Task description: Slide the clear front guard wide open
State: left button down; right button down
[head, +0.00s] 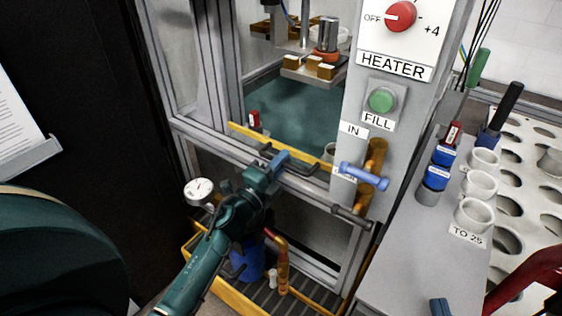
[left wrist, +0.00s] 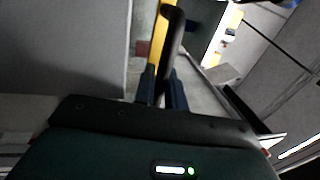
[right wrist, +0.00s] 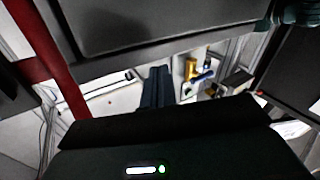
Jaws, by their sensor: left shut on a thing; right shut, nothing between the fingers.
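The clear front guard is hard to make out against the machine opening. My left gripper (head: 279,160) is shut on this handle. The left wrist view shows the dark handle (left wrist: 173,35) running up from between the blue fingers (left wrist: 161,88). My right gripper (head: 440,307) is low at the right in the head view. In the right wrist view its fingers (right wrist: 157,88) are together and empty.
The grey post with the heater knob (head: 401,16) and green fill button (head: 382,101) stands right of the opening. A blue valve handle (head: 364,176) sticks out below it. White cups (head: 479,185) stand on the right shelf. A gauge (head: 198,191) and pipes are below.

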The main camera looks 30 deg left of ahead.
pick_arm(q)
jog(key=c, duration=1.5)
grip_release()
jog(key=shift+s, duration=0.1)
jog(key=b+v, duration=0.1)
jog(key=v, duration=1.2)
